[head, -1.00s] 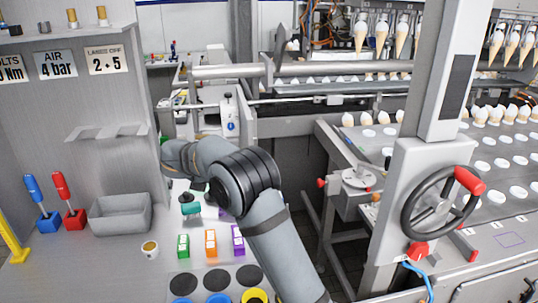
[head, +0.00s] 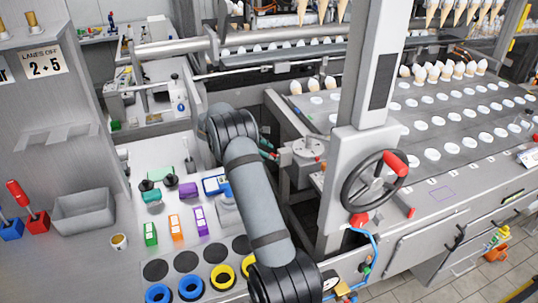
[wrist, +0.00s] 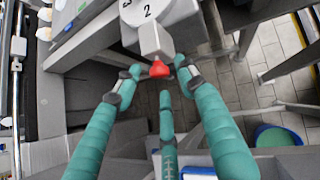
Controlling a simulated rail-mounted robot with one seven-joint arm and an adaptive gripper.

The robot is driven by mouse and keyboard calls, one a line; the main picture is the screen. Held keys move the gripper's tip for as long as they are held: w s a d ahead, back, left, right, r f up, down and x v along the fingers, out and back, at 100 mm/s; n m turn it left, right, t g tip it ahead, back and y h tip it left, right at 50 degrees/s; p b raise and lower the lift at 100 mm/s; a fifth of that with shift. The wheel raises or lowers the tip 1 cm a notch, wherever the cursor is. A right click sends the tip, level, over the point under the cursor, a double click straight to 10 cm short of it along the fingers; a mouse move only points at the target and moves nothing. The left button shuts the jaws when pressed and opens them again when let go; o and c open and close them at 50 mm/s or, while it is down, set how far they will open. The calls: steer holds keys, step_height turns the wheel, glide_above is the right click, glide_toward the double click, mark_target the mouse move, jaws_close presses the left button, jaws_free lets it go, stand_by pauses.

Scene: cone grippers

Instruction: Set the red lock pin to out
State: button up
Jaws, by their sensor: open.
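The red lock pin (wrist: 159,69) shows in the wrist view as a small red knob on a grey block below a round numbered dial (wrist: 146,10). My gripper (wrist: 158,80) has several teal fingers, spread open around the red knob; I cannot tell whether any finger touches it. In the head view the dial plate (head: 308,147) is beside the conveyor frame, and my gripper (head: 268,150) is just left of it, mostly hidden behind my arm. The red knob cannot be told clearly there.
A handwheel (head: 374,182) with red parts stands on a grey post to the right. A blue-rimmed green container (wrist: 277,136) is at lower right in the wrist view.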

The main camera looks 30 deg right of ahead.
steer(key=shift+x, duration=0.9)
steer(key=shift+c, duration=1.4)
steer(key=c, duration=0.7)
jaws_close()
